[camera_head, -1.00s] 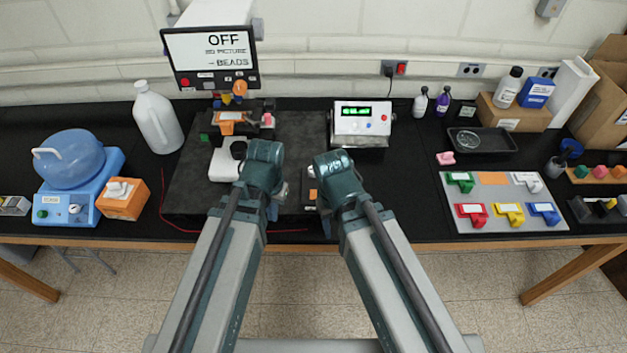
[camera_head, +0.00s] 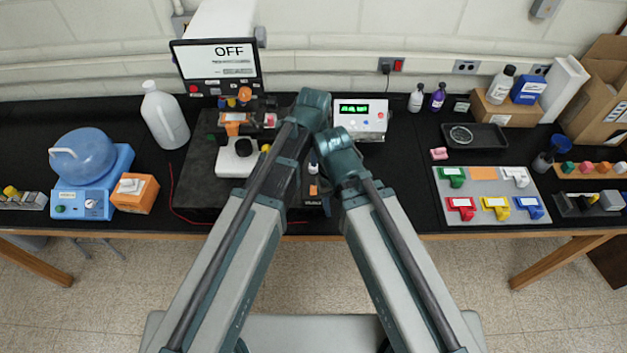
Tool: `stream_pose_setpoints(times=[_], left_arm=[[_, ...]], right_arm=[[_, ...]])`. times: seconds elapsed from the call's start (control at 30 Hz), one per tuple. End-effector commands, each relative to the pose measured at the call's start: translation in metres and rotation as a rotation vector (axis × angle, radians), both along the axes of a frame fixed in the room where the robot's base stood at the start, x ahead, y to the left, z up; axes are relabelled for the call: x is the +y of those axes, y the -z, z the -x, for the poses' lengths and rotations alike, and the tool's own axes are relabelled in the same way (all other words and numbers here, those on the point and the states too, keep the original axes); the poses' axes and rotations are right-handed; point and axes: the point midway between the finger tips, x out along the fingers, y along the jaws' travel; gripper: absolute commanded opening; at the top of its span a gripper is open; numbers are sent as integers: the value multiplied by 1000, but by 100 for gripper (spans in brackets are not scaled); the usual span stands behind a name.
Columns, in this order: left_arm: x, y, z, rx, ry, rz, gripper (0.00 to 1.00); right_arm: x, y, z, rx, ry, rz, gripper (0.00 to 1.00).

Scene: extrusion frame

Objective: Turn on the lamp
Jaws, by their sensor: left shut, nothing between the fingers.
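A screen (camera_head: 218,62) at the back left reads OFF above smaller text that I cannot read. In front of it stands a device with orange parts (camera_head: 233,122), a white base (camera_head: 230,162) and a black knob (camera_head: 243,147). A white control box (camera_head: 360,115) with a lit green display and small coloured buttons stands to the right. I cannot tell which part is the lamp. My left gripper (camera_head: 289,150) is dark, shut and empty, mostly covered by my left arm, right of the white base. Its fingertips are not clear. My right gripper is hidden behind my right arm.
A white jug (camera_head: 165,115), a blue-topped machine (camera_head: 80,165) and an orange box (camera_head: 134,193) stand at the left. A grey board (camera_head: 490,197) with coloured pieces, a black tray (camera_head: 475,138) and cardboard boxes are at the right. Black bench shows between the right arm and the board.

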Motion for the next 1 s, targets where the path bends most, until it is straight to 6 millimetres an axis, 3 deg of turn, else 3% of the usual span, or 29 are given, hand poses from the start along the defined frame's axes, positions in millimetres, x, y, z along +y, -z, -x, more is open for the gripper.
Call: stream_pose_setpoints(times=[0.47, 1.0], left_arm=[[1, 8, 0, 0, -4, 0, 0], [1, 75, -8, 0, -5, 0, 0]], right_arm=[[0, 8, 0, 0, -3, 0, 50], [0, 75, -1, -2, -9, 0, 50]])
